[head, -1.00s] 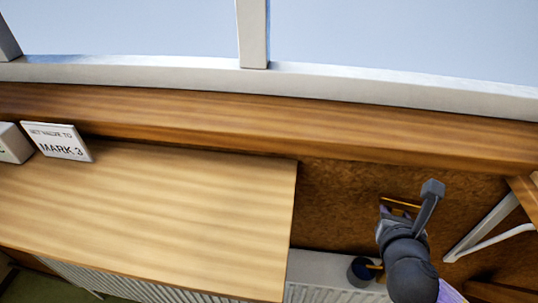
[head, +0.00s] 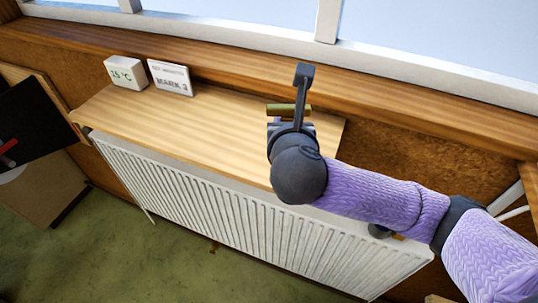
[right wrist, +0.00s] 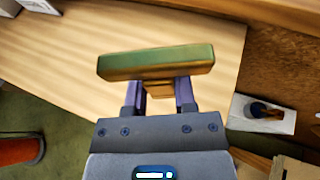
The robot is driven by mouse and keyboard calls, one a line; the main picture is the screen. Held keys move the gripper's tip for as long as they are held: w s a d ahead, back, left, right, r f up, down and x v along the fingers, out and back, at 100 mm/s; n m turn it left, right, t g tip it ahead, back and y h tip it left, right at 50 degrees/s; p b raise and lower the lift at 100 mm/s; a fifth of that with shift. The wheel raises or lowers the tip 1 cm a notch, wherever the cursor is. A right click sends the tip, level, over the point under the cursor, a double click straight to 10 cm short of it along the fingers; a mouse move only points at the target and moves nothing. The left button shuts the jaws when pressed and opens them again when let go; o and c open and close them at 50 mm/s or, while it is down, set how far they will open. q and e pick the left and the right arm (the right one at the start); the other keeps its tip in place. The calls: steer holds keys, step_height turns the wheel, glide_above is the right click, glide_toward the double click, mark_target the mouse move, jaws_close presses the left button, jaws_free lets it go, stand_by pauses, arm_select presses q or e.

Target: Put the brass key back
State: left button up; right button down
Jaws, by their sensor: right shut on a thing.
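The brass key (head: 288,108) is a dull brass bar with a short stem. It also shows in the right wrist view (right wrist: 157,62), bar crosswise beyond the fingertips. My right gripper (head: 288,123) is shut on its stem, over the right end of the wooden shelf (head: 190,118). In the right wrist view the gripper (right wrist: 160,92) has a finger on each side of the stem. I cannot tell the exact height above the shelf. My left gripper is not in view.
A "MARK 3" card (head: 170,78) and a white 15 °C box (head: 126,72) stand at the shelf's back left. A white radiator (head: 240,205) is below. A dark valve knob (right wrist: 262,110) is at its right end. The shelf's middle is bare.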

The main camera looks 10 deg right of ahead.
step_height(320, 180, down, 6)
steer(key=shift+w+d+b, duration=0.1)
steer(key=shift+b, duration=0.2)
steer(key=shift+c, duration=2.1)
jaws_free()
steer(key=shift+f, duration=0.15)
steer(key=shift+r, duration=0.2)
steer(key=p+v, duration=0.2)
steer(key=v, duration=1)
